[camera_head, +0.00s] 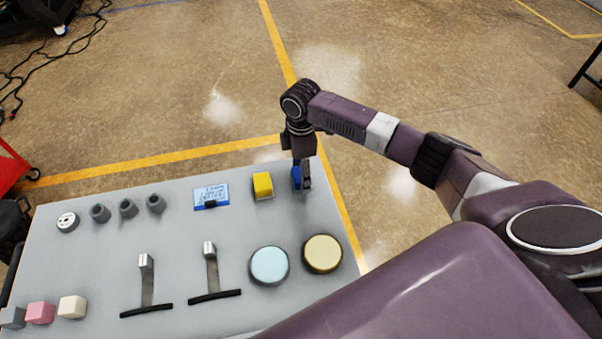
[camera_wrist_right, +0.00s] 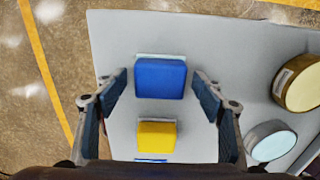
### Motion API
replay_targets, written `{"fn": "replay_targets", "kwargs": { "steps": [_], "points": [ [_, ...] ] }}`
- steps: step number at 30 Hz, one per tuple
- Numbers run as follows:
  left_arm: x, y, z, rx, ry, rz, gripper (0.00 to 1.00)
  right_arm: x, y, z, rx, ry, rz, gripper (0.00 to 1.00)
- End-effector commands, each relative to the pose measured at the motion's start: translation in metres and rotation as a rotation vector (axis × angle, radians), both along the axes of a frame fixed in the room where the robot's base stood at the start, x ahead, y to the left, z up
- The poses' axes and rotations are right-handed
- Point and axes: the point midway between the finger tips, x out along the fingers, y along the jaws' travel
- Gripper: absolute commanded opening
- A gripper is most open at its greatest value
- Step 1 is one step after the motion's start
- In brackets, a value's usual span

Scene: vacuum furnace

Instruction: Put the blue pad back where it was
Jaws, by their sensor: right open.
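The blue pad (camera_wrist_right: 160,78) lies at the far right part of the grey table, between the two fingers of my right gripper in the right wrist view. A pale edge shows along one side of it. In the head view the blue pad (camera_head: 296,177) is partly hidden by my right gripper (camera_head: 302,180), which points down over it. My right gripper (camera_wrist_right: 160,92) is open, with a gap between each finger and the pad. My left gripper is not in view.
A yellow block (camera_head: 263,186) lies close to the blue pad. A small display (camera_head: 211,195), a light blue disc (camera_head: 269,265), a cream disc (camera_head: 322,253) and two levers (camera_head: 211,268) are on the grey table (camera_head: 90,255). Floor lies beyond the table's edge.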

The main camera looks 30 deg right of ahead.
Motion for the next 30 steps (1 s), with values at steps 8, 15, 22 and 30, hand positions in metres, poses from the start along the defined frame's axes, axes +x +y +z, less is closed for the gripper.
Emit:
{"fn": "replay_targets", "kwargs": {
  "steps": [8,15,22,30],
  "points": [
    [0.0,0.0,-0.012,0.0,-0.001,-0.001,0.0,0.002,0.0,0.053,0.0,-0.006,0.001,0.63],
    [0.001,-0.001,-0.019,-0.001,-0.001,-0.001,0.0,0.001,0.0,0.097,0.001,-0.003,0.0,0.63],
    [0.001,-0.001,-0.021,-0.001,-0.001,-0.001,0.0,0.0,0.0,0.114,0.0,0.0,-0.001,0.63],
    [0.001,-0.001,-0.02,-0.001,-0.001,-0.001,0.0,0.0,0.0,0.114,0.0,0.0,0.0,0.63]
  ]
}}
